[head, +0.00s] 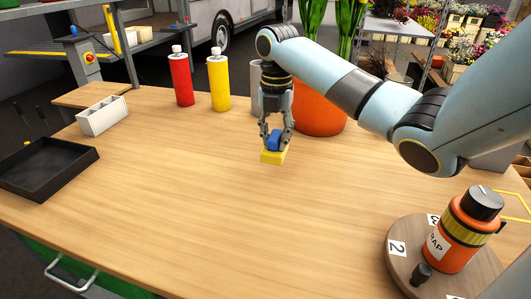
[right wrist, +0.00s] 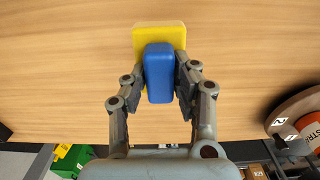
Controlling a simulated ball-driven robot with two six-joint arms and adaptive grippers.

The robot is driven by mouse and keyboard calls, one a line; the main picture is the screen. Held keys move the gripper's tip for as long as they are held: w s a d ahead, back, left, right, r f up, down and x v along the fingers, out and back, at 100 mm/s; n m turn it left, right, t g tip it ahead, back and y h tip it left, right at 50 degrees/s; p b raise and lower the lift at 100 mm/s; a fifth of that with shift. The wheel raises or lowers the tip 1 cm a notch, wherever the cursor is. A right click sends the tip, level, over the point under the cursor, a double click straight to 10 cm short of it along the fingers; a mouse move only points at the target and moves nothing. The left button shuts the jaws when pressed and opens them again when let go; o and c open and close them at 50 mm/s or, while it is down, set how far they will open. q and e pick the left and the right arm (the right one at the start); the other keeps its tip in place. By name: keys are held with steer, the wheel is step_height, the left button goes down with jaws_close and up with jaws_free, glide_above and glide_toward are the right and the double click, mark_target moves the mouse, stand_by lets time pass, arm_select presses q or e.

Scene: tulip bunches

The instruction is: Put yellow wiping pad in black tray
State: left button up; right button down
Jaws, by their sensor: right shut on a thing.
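The yellow wiping pad (head: 272,157) has a blue grip block on top. It shows below my right gripper (head: 275,140) near the middle of the table. In the right wrist view the yellow pad (right wrist: 158,36) lies beyond the blue block (right wrist: 158,75), and the fingers of my right gripper (right wrist: 160,85) are closed on both sides of that block. I cannot tell surely whether the pad touches the table or hangs just above it. The black tray (head: 75,178) sits at the table's left edge and looks empty. My left gripper is in neither view.
A white divided holder (head: 103,115) stands behind the tray. A red bottle (head: 181,80) and a yellow bottle (head: 218,82) stand at the back, near an orange pot (head: 318,112). A round numbered board (head: 408,270) with an orange container (head: 455,240) is front right. The middle of the table is clear.

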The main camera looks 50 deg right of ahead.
mark_target(266, 151)
steer(key=w+f, duration=0.2)
steer(key=w, duration=0.1)
steer(key=shift+f+b, duration=0.4)
steer(key=shift+f, duration=1.55)
steer(key=shift+f, duration=0.15)
steer(key=c, duration=1)
jaws_free()
steer(key=shift+c, duration=0.2)
